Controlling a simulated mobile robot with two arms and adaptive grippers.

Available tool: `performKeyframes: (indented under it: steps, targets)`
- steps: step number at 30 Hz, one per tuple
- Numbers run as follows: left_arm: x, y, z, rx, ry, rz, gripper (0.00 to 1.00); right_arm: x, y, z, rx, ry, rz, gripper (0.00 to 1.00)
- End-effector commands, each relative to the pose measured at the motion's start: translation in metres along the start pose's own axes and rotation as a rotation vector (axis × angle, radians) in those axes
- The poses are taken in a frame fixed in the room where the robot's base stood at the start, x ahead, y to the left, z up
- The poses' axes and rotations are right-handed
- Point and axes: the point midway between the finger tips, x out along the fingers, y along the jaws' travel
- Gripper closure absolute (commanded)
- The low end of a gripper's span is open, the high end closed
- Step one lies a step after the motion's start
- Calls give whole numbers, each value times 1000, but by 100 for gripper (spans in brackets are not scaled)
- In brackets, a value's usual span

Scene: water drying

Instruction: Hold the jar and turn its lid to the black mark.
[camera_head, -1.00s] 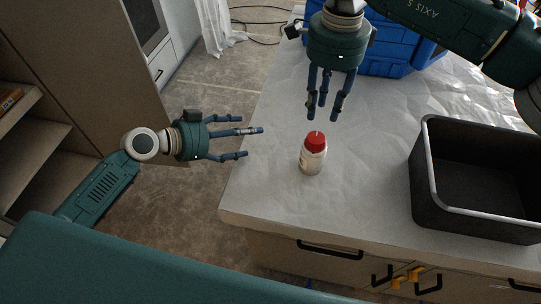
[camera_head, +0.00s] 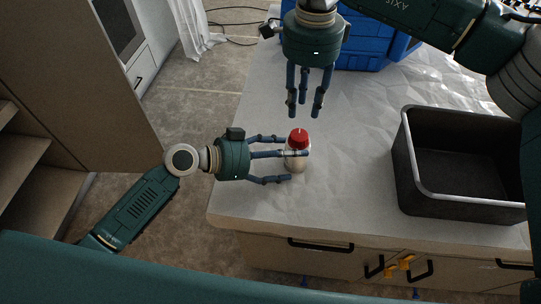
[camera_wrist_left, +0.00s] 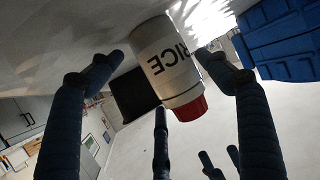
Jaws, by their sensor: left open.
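The jar (camera_head: 297,163) is a small pale bottle with a red lid (camera_head: 299,138), upright near the left edge of the covered table. A pale line shows on top of the lid; I cannot make out a black mark. My left gripper (camera_head: 285,160) is open, its fingers spread around the jar from the left. In the left wrist view the jar (camera_wrist_left: 165,62), with the letters RICE, stands between the fingers, its red lid (camera_wrist_left: 189,109) toward the lower part of the picture. My right gripper (camera_head: 304,108) points down above and behind the lid, its fingers apart and empty.
A dark open bin (camera_head: 412,170) stands on the table to the right. A blue crate (camera_head: 365,50) stands at the back. The white-covered table (camera_head: 350,150) is clear between jar and bin. A cabinet with black handles is below.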

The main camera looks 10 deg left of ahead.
Motion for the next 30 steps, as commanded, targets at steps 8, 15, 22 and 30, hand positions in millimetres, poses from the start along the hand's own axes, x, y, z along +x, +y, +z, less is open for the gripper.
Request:
performKeyframes:
  steps: [8, 15, 22, 30]
  targets:
    - [19, 0, 0, 1, -1, -1, 23, 0, 0, 0, 0, 0, 0, 69]
    - [19, 0, 0, 1, -1, -1, 23, 0, 0, 0, 0, 0, 0, 69]
    - [19, 0, 1, 1, -1, -1, 69, 0, 0, 0, 0, 0, 0, 69]
    - [19, 0, 1, 1, -1, 0, 71, -14, 1, 0, -161, -1, -4, 45]
